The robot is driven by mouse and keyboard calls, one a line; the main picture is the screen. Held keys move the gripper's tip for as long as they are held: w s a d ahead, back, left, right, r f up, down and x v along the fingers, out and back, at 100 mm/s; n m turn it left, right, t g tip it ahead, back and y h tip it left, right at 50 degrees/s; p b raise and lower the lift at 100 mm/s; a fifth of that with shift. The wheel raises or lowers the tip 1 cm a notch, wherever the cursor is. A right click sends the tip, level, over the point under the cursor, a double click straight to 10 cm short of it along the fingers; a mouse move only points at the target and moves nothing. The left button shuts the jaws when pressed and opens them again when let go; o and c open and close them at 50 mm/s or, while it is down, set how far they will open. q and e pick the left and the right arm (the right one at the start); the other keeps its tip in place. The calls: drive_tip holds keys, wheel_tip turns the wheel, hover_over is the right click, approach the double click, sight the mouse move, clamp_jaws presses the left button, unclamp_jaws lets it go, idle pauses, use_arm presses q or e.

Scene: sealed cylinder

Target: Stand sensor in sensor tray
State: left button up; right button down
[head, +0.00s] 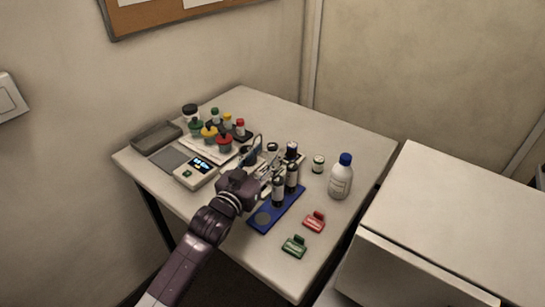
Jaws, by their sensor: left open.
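A blue tray (287,208) lies near the front middle of the table. Two dark cylinders with pale bands, which look like sensors, stand upright on it: a nearer sensor (278,191) and a farther sensor (292,178). A bare round grey spot shows at the tray's near end. My left gripper (268,160) is open, just left of and behind these cylinders. A dark-topped cylinder (291,150) stands behind the tray, close to the fingers; I cannot tell whether they touch it. The fingers partly hide that area. My right gripper is out of view.
A white bottle with a blue cap (341,179) and a small jar (318,164) stand to the right. A meter (195,173), grey bin (157,136) and several capped jars fill the left. The right table edge is clear.

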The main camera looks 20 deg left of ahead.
sight(270, 149)
use_arm(q)
drive_tip(key=w, duration=0.4)
drive_tip(key=shift+d, duration=0.35)
clamp_jaws()
